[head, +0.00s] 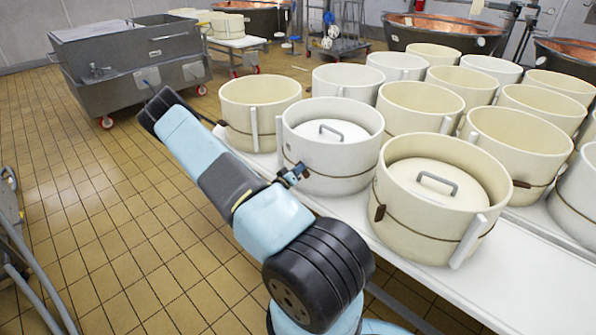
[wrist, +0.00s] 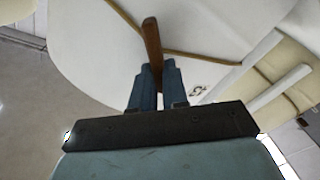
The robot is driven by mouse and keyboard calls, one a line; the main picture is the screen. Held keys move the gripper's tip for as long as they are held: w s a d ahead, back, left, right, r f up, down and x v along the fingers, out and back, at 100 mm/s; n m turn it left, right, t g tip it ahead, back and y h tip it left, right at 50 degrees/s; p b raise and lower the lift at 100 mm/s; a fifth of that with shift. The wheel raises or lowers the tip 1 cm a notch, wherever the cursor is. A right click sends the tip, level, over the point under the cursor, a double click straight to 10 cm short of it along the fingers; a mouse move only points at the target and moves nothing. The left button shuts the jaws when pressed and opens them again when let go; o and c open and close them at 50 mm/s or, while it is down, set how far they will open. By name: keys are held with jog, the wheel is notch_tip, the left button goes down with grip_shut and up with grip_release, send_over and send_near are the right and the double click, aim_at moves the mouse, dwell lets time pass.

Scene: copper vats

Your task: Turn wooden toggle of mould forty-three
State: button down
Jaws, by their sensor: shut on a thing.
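A cream round mould with a lid and grey handle (head: 345,178) stands on the white table's near edge. My gripper (head: 298,171) is against its near left side. In the wrist view the brown wooden toggle (wrist: 152,38) stands out between the two blue fingers of my gripper (wrist: 152,70), which are shut on it. A brown cord (wrist: 205,59) runs around the mould wall (wrist: 90,50) past the toggle. A small dark mark (wrist: 197,90) on the wall is too small to read, so I cannot confirm the mould's number. The head view hides the held toggle.
A second lidded mould (head: 408,225) with its own toggle (head: 379,212) stands close on the right. An open mould (head: 258,95) stands to the left behind. Several more moulds fill the white table (head: 425,285).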

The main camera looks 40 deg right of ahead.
jog(key=shift+w+a+f+n, duration=0.1)
jog(key=shift+f+n, duration=0.2)
jog(key=shift+n, duration=1.35)
jog(key=shift+w+a+f+n, duration=0.1)
jog(key=shift+f+n, duration=0.15)
jog(key=shift+n, duration=1.35)
jog(key=shift+w+f+n, duration=0.1)
jog(key=shift+f+n, duration=0.2)
jog(key=shift+n, duration=1.35)
jog(key=c, duration=1.1)
grip_release()
jog(key=shift+c, duration=0.2)
jog(key=v, duration=1.4)
